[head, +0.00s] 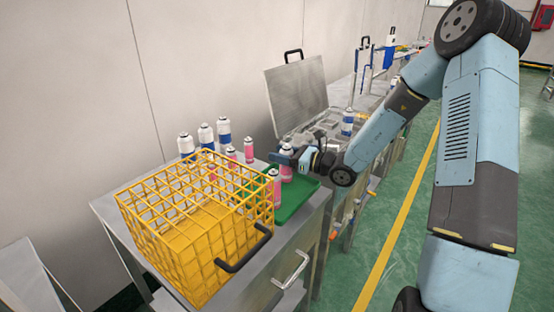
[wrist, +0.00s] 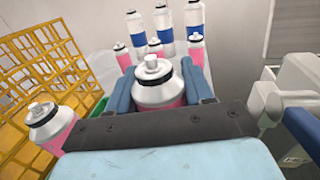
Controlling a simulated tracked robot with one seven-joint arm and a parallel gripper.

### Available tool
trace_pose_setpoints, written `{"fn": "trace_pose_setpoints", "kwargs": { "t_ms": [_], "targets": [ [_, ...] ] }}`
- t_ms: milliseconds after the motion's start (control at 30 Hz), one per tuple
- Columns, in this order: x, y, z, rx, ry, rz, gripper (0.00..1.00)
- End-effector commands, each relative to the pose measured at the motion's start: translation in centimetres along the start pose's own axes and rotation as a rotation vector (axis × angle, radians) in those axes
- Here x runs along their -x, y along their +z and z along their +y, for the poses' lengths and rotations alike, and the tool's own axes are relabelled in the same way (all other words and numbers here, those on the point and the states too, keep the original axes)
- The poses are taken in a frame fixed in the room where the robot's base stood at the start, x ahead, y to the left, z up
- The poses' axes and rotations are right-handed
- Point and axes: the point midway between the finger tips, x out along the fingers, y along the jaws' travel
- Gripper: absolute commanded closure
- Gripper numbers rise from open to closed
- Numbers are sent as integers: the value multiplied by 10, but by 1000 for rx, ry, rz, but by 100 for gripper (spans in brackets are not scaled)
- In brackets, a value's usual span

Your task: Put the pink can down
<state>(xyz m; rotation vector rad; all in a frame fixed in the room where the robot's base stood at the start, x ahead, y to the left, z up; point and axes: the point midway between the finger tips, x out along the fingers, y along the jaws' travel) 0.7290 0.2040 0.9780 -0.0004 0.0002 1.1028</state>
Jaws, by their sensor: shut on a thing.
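My gripper (head: 285,158) is shut on a pink can (wrist: 158,93) with a silver shoulder and pale top. The can stands upright between the two blue fingers in the wrist view, and its lower part is hidden. In the head view the held can (head: 287,174) is over the green tray (head: 298,200); I cannot tell whether its base touches it. Another pink can (head: 274,190) stands at the tray's near left side, close to the crate, and shows at left in the wrist view (wrist: 52,127).
A yellow wire crate (head: 190,225) with a black handle stands left of the tray. Several blue-white cans (head: 224,131) and pink cans (head: 248,151) stand behind. A machine with a raised metal lid (head: 297,93) is behind right. The tray's near right part is bare.

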Motion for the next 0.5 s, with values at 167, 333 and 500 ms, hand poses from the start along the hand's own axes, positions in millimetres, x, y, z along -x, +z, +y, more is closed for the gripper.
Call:
{"fn": "trace_pose_setpoints", "kwargs": {
  "t_ms": [167, 333, 500],
  "targets": [
    [0, -17, 1, 0, 1, -1, 100],
    [0, -17, 1, 1, 1, -1, 100],
    [0, -19, 1, 0, 1, -1, 100]
  ]
}}
